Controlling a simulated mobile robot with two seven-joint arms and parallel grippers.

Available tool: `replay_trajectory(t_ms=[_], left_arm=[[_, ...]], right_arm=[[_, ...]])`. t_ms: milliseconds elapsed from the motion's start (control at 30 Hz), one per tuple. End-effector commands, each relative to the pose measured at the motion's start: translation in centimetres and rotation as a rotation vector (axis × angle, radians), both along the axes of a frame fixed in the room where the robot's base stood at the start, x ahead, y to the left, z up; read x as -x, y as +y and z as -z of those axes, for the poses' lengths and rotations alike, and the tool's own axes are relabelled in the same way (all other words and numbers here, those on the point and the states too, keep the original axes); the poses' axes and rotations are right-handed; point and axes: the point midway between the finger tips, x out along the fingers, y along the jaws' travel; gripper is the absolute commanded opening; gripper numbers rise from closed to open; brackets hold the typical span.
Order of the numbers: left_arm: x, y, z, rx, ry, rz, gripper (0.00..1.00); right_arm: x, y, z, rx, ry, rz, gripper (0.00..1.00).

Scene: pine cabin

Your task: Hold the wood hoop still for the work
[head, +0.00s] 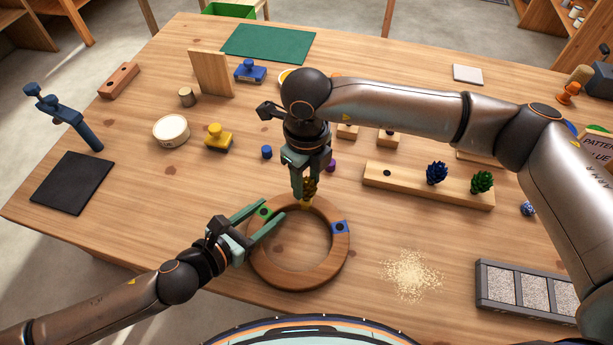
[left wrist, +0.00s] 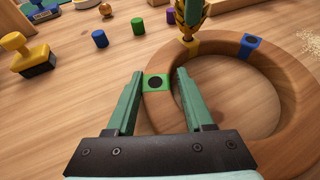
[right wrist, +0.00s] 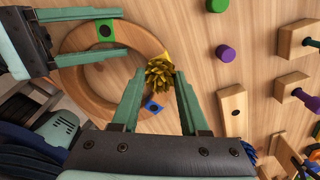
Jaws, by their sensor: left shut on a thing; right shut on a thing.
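The wood hoop (head: 290,275) lies flat near the table's front edge, with a green patch (left wrist: 155,82), a yellow patch (left wrist: 190,46) and a blue patch (head: 340,227) on its rim. The green patch shows a dark hole. My left gripper (head: 272,209) is shut on the hoop's rim by the green patch, one finger on each side. My right gripper (head: 309,180) is shut on a yellow cone-shaped piece (right wrist: 160,74), pointing down at the yellow patch. The cone's lower end is at that patch; I cannot tell how deep it sits.
A wooden strip (head: 400,181) holds a blue cone (head: 436,173) and a green cone (head: 481,181) to the right. A pile of sawdust (head: 410,275) and a grey tray (head: 520,292) lie front right. Stamps, small cylinders and a black mat (head: 72,183) stand left.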

Motion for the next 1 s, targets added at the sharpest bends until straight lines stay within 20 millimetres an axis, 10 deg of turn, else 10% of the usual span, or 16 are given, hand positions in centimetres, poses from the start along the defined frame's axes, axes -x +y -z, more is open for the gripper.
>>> replay_trajectory(t_ms=[33,67,367,733,1000], left_arm=[[0.4,0.1,0.7,-0.009,0.014,0.000,0.00],[0.4,0.1,0.7,-0.009,0.014,0.000,0.00],[0.4,0.1,0.7,-0.009,0.014,0.000,0.00],[0.4,0.1,0.7,-0.009,0.014,0.000,0.00],[0.4,0.1,0.7,-0.009,0.014,0.000,0.00]], right_arm=[[0.0,0.0,0.0,0.000,0.000,0.000,0.00],[0.0,0.0,0.0,0.000,0.000,0.000,0.45],[0.0,0.0,0.0,0.000,0.000,0.000,0.79],[-0.1,0.0,-0.8,0.001,-0.002,0.000,0.79],[-0.1,0.0,-6.1,-0.001,-0.006,0.000,0.79]])
